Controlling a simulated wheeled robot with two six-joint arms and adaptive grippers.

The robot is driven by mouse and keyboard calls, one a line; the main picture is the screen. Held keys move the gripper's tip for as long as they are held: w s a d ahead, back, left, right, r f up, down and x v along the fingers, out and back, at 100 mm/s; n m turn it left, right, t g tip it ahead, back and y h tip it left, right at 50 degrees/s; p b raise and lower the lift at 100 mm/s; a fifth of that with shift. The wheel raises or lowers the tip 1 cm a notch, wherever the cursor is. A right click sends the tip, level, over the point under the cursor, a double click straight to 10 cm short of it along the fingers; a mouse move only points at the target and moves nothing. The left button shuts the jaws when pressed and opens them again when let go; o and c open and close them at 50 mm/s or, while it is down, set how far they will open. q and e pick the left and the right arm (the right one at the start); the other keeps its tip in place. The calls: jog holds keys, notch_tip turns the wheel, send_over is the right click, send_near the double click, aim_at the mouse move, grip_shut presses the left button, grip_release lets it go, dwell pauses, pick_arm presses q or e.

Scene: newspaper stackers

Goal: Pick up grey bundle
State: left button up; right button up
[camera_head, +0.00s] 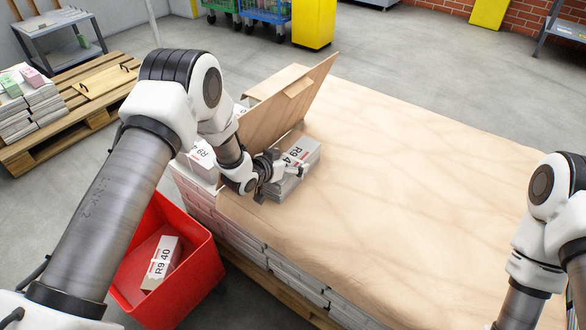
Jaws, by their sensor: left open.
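A grey bundle (298,171) with a white top label reading R9 40 lies on the tan sheet near the left end of the large stack. My left gripper (284,179) is at the bundle's left side, its fingers open and close around or against it; contact is unclear. The gripper hides part of the bundle's near left side. My right arm enters at the right edge, but its gripper is outside the picture.
A tilted brown board (283,107) stands just behind my left gripper. The sheet-covered stack (420,190) is broad and clear to the right. A red bin (200,272) holding another labelled bundle (162,262) stands below my left arm. A pallet (85,118) stands at left.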

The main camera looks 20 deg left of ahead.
pick_arm(q)
jog(key=shift+r, duration=0.1)
jog(key=c, duration=1.9)
jog(key=shift+s+d+r, duration=0.1)
jog(key=shift+d+r, duration=0.25)
jog(key=shift+r, duration=0.05)
notch_tip(320, 180, up, 6)
jog(key=shift+r+p, duration=0.1)
jog(key=shift+p, duration=0.8)
jog(key=s+d+p, duration=0.3)
jog(key=d+p, duration=0.5)
jog(key=d, duration=0.1)
jog(key=s+d+p, duration=0.3)
jog(key=d+p, duration=0.6)
jog(key=shift+s, duration=0.25)
